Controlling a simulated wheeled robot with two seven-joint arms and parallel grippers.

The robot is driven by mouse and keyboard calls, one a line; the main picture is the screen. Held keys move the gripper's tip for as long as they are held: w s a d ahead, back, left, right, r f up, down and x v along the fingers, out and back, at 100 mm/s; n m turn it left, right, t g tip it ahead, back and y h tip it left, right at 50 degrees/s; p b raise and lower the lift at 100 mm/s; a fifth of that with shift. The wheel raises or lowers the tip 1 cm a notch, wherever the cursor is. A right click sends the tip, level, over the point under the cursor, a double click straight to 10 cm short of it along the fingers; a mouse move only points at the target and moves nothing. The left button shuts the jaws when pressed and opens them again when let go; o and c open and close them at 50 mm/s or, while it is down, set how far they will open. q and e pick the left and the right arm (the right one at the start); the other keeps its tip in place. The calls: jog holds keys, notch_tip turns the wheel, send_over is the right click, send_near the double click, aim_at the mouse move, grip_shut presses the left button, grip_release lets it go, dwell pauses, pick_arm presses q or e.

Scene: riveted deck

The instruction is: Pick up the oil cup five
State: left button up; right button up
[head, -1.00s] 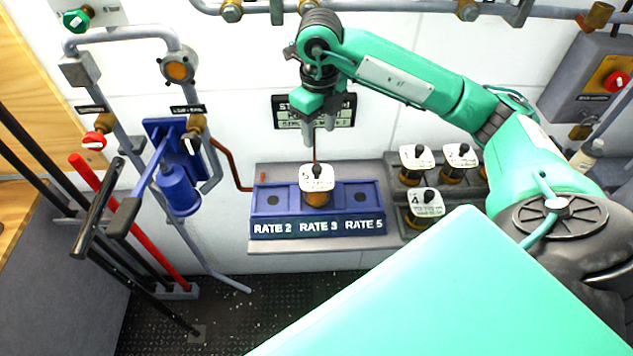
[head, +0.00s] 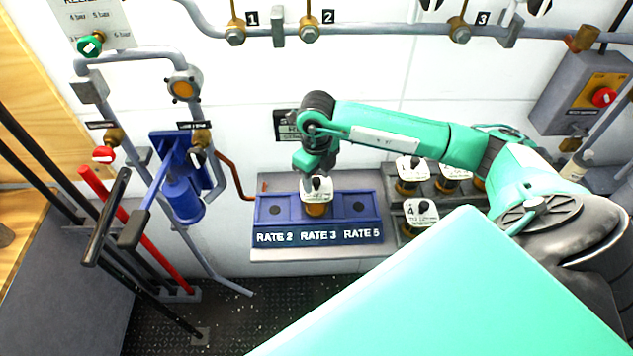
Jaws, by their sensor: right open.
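Oil cup five (head: 317,208) has an amber body and a white top with a dark knob. It stands upright in the middle place, above the label RATE 3, of the blue rack (head: 280,237). My right gripper (head: 316,182) is directly over this cup, pointing down, with its fingers at the cup's top. The fingers are open, and the gripper hides part of the top and its number. Whether the fingers touch the knob cannot be told. My left gripper is out of view.
The rack's places above RATE 2 and RATE 5 hold no cup. A grey holder (head: 400,228) to the right carries several similar cups, with cup 4 (head: 421,213) in front. A blue hand pump (head: 184,195) and pipes stand at the left.

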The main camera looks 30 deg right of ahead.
grip_shut()
jog(key=shift+w, duration=0.1)
dwell(0.3)
